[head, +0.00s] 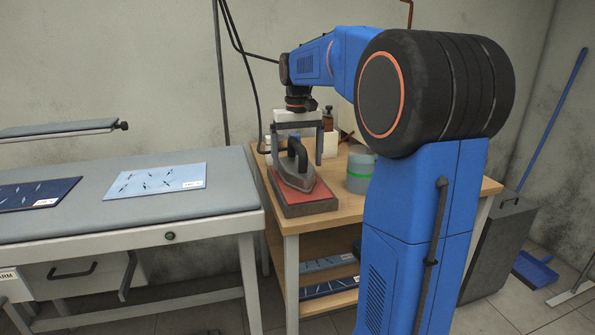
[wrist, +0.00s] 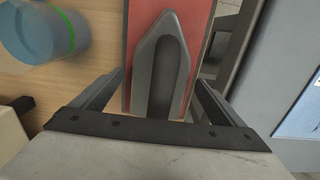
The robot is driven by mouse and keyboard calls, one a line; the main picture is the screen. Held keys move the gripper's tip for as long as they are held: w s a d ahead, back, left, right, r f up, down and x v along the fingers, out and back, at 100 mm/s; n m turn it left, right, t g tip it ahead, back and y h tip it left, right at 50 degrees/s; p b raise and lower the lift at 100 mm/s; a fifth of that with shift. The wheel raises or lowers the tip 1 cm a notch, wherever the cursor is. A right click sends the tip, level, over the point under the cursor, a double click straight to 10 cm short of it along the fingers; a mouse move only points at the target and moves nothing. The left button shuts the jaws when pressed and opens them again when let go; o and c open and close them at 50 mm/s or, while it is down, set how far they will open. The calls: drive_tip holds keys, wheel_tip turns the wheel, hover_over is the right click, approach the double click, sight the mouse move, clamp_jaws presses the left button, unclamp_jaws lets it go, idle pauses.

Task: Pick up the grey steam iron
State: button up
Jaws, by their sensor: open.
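The grey steam iron (head: 297,170) has a dark handle and rests on a red-topped stand (head: 310,205) at the left front of the wooden table. In the wrist view the iron (wrist: 147,75) points up the picture, over the red pad (wrist: 196,25). My gripper (head: 297,145) is open above and around the back of the iron. In the wrist view its two fingers (wrist: 155,88) are on either side of the iron, apart from it, with nothing held. The rear part of the iron is hidden by my gripper in the wrist view.
A blue-grey container with a green band (head: 360,172) stands to the right of the iron on the wooden table (head: 345,212). A white object (head: 278,150) stands behind my gripper. A padded ironing table (head: 225,185) with folded blue cloths is at the left.

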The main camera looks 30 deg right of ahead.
sight(297, 141)
drive_tip(key=shift+c, duration=0.3)
drive_tip(key=c, duration=2.1)
drive_tip(key=shift+r, duration=5)
drive_tip(key=o, duration=1.3)
drive_tip(key=c, duration=0.3)
